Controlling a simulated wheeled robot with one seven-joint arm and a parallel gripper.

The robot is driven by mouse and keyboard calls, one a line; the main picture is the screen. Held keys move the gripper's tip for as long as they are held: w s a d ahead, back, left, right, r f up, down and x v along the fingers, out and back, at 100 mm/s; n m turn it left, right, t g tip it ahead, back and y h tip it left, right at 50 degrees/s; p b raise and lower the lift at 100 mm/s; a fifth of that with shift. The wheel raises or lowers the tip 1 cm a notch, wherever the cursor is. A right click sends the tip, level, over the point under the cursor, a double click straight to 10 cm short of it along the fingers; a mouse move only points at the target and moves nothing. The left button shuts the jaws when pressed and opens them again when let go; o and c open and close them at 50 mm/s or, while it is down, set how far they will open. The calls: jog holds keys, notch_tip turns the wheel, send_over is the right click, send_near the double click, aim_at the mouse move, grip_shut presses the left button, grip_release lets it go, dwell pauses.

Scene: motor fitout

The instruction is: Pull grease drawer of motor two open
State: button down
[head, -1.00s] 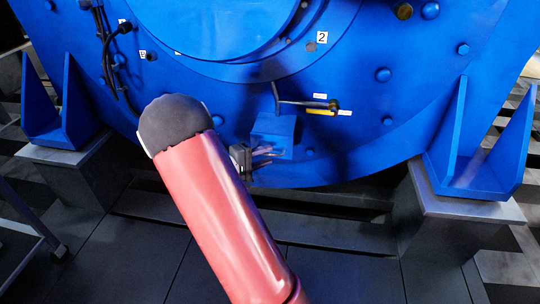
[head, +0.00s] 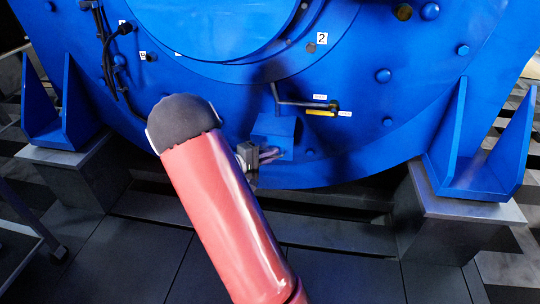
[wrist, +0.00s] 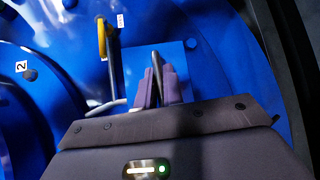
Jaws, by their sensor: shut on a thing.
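The grease drawer (head: 275,126) is a small blue box low on the front of the big blue motor (head: 400,95), below the "2" label. In the wrist view the drawer (wrist: 184,57) is a blue block behind my fingers. Its thin dark handle (wrist: 156,64) stands between the two purplish fingertips. My gripper (head: 274,153) is at the lower front of the drawer, and in the wrist view my gripper (wrist: 158,82) is shut on the handle. My red arm hides part of the motor's lower edge. I cannot tell how far the drawer is out.
Blue feet (head: 478,150) on grey blocks (head: 450,207) flank the motor. Cables (head: 108,60) hang at the left. The dark floor (head: 345,275) in front is clear.

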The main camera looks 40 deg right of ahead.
jog(key=s+a+b, duration=0.2)
jog(key=s+a, duration=0.5)
jog(key=a, duration=0.1)
jog(key=shift+s+a+b, duration=0.2)
jog(key=shift+a+b, duration=0.1)
jog(key=shift+a, duration=0.1)
jog(key=c, duration=1.5)
grip_release()
jog(key=shift+c, duration=0.2)
jog(key=a+r, duration=0.1)
jog(key=a, duration=0.6)
jog(key=shift+w+a+p, duration=0.35)
jog(key=shift+p, duration=0.05)
jog(key=shift+s+r, duration=0.1)
